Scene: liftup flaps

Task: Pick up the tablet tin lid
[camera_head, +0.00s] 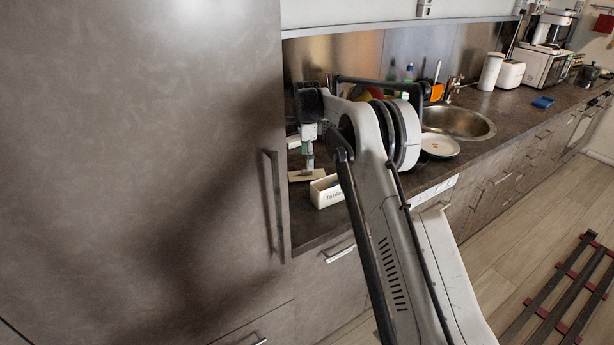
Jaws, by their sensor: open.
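A flat tan piece (300,176), which looks like the tin's lid, lies on the counter just left of and behind the tin. My gripper (309,164) points down at the right part of this flat piece, very close above it or touching it; I cannot tell which. My gripper is open, though its fingers look small and the gap between them is hard to see.
A tall grey cabinet (140,150) fills the left side, close to my gripper. A raised white flap (390,10) hangs above. A plate (440,146) and a round sink (462,122) lie to the right. A blue sponge (542,102) lies farther along the counter.

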